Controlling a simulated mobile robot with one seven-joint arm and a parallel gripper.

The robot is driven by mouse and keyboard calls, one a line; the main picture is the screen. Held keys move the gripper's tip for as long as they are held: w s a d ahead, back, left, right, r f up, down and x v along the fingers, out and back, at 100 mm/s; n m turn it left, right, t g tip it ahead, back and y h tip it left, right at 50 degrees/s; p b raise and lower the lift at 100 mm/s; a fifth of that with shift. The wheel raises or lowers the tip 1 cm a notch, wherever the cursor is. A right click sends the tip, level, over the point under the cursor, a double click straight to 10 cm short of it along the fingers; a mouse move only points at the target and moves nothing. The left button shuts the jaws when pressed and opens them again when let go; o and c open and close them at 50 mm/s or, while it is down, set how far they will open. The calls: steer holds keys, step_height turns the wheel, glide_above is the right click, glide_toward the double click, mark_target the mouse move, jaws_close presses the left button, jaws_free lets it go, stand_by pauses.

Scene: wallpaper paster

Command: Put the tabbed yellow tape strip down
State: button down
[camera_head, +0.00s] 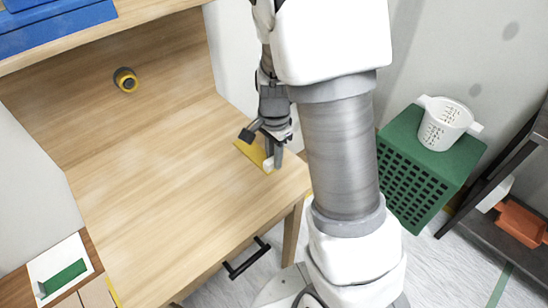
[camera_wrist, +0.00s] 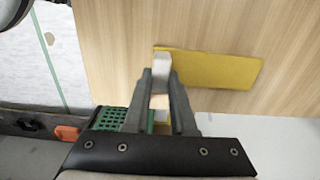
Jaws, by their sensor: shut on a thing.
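The yellow tape strip (camera_head: 252,153) is at the right end of the wooden table, beside and partly behind my gripper (camera_head: 262,150). In the wrist view the strip (camera_wrist: 215,68) extends to the right from a white tab (camera_wrist: 162,68). My gripper (camera_wrist: 160,85) is shut on the white tab, with a finger on each side of it. The strip looks flat, close to or on the tabletop; I cannot tell whether it touches the wood. Part of the tab is hidden between the fingers.
The wooden table (camera_head: 150,150) is mostly bare. A yellow and dark roll (camera_head: 126,80) is on the back panel. A green crate (camera_head: 420,170) with a white basket (camera_head: 444,124) stands right of the table. A white panel with a green piece (camera_head: 64,277) is at lower left.

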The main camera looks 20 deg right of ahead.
steer(key=shift+f, duration=0.15)
steer(key=c, duration=0.8)
jaws_free()
steer(key=shift+o, duration=0.2)
step_height(320, 180, up, 12)
steer(key=p, duration=0.4)
steer(key=s+a+r+n+t, duration=0.3)
steer(key=s+r+n+t, duration=0.2)
steer(key=s+r+n, duration=0.8)
steer(key=s+r, duration=0.1)
steer(key=s, duration=0.2)
steer(key=shift+n+t, duration=0.3)
